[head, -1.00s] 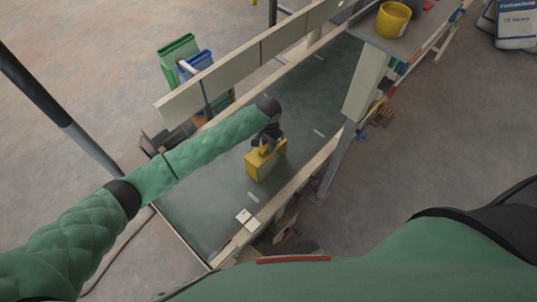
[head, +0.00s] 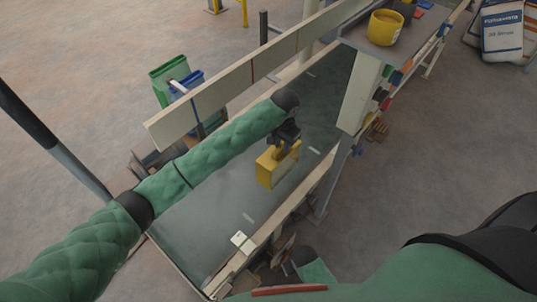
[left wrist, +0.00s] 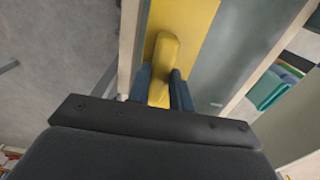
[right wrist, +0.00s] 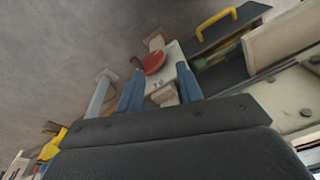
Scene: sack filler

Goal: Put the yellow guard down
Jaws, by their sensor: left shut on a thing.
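The yellow guard (head: 268,172), a boxy plate with a handle on top, is at the grey-green belt (head: 225,205) of the long bench. My left gripper (head: 284,145) is shut on its handle from above. In the left wrist view, the two blue fingers of this gripper (left wrist: 161,82) are on either side of the yellow handle, with the guard (left wrist: 190,25) beyond. I cannot tell whether the guard's underside touches the belt. In the right wrist view, my right gripper (right wrist: 159,72) has its fingers apart and nothing visible held between them.
A long pale board (head: 235,75) runs along the belt's far side. A yellow tub (head: 385,28) stands on the shelf at the upper right. Green (head: 168,72) and blue (head: 187,84) bins stand beyond the board. A red button (right wrist: 154,62) shows beyond my right fingers.

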